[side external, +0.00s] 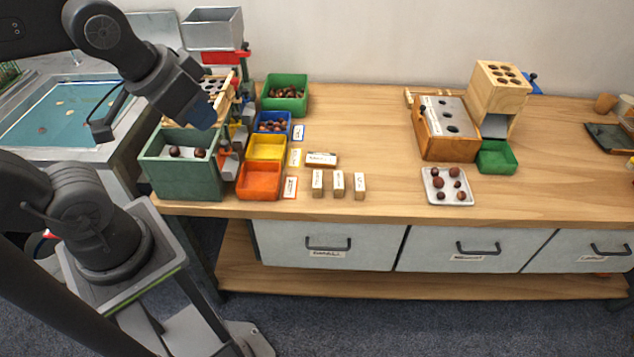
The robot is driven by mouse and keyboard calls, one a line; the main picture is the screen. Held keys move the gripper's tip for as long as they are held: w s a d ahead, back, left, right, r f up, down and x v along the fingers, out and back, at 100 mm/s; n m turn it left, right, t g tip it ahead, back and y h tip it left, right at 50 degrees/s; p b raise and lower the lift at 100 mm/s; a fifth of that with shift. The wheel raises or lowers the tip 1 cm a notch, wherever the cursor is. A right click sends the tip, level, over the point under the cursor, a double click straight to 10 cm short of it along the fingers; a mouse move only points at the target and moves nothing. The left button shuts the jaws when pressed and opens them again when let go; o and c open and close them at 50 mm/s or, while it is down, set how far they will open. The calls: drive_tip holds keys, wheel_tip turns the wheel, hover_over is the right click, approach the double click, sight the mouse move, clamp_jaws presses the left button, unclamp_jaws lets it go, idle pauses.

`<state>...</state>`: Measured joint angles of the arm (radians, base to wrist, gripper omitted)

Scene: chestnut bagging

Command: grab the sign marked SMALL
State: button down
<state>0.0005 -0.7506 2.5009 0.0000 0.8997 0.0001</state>
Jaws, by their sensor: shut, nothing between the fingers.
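Three small upright wooden sign blocks with white labels, the left one (318,182), the middle one (338,183) and the right one (359,186), stand in a row near the bench's front edge. A fourth labelled block (321,158) lies lengthwise behind them. Their lettering is too small to read, so I cannot tell which is marked SMALL. My gripper (204,116) is at the left, above the green box and left of the coloured bins, well away from the signs. It is shut and empty; its fingertips are hard to make out.
Blue (257,126), yellow (251,152) and orange (245,192) bins, with flat label cards beside them, stand left of the signs. A green box (161,177) with chestnuts is at far left. A white chestnut tray (430,197) lies right. Bench between is clear.

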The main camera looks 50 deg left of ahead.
idle(0.4)
unclamp_jaws()
idle(0.9)
drive_tip(key=m+g, duration=0.6)
drive_tip(key=m, duration=0.3)
hover_over(321, 178)
wheel_tip(321, 178, down, 31)
drive_tip(key=shift+s+r, duration=0.15)
drive_tip(key=shift+r, duration=0.05)
drive_tip(key=shift+f, duration=2.95)
